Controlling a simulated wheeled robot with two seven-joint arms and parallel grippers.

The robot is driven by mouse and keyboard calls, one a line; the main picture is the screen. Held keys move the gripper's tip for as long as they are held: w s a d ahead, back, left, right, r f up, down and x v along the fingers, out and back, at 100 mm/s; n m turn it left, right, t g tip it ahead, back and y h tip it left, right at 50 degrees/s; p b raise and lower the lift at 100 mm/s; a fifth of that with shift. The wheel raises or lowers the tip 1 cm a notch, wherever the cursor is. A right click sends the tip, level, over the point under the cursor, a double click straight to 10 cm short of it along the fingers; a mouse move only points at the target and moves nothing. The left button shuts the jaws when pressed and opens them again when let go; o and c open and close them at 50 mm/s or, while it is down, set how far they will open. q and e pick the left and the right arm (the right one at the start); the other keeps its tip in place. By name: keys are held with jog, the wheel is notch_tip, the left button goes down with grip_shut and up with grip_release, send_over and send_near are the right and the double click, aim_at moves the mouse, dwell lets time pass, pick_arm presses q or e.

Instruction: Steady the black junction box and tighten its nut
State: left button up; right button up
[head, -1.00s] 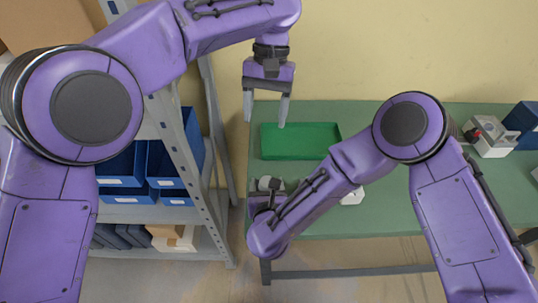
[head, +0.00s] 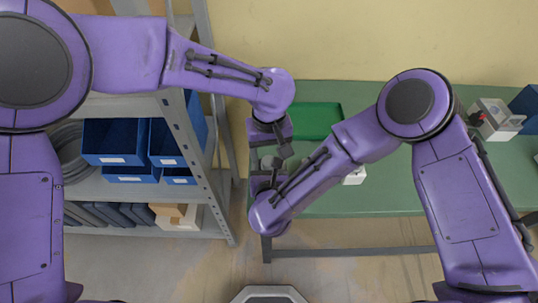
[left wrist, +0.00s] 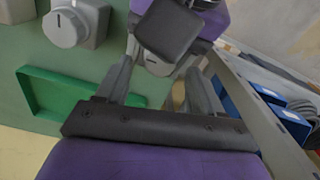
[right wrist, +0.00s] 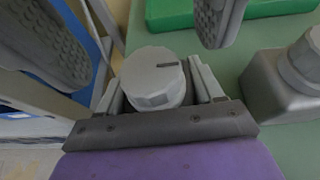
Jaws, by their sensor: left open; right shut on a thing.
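My right gripper (right wrist: 158,88) is shut on a round grey nut (right wrist: 153,65) with a dark mark on its face. I cannot make out the black junction box; any body under the nut is hidden. My left gripper (head: 270,152) is open, pointing down over the left end of the table. In the left wrist view, its fingers stand on either side of the nut and my right gripper. I cannot tell whether they touch anything.
A green tray (head: 318,118) lies on the green table (head: 400,195). A light grey box (right wrist: 268,90) with a round cap stands beside it. Another light box (head: 492,118) is at the right. A shelf with blue bins (head: 115,138) stands left.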

aim_at(269, 162)
pick_arm(q)
jog(key=shift+f, duration=1.1)
jog(key=c, duration=1.1)
jog(key=shift+m, duration=3.1)
jog(key=o, duration=1.1)
jog(key=shift+d, duration=0.1)
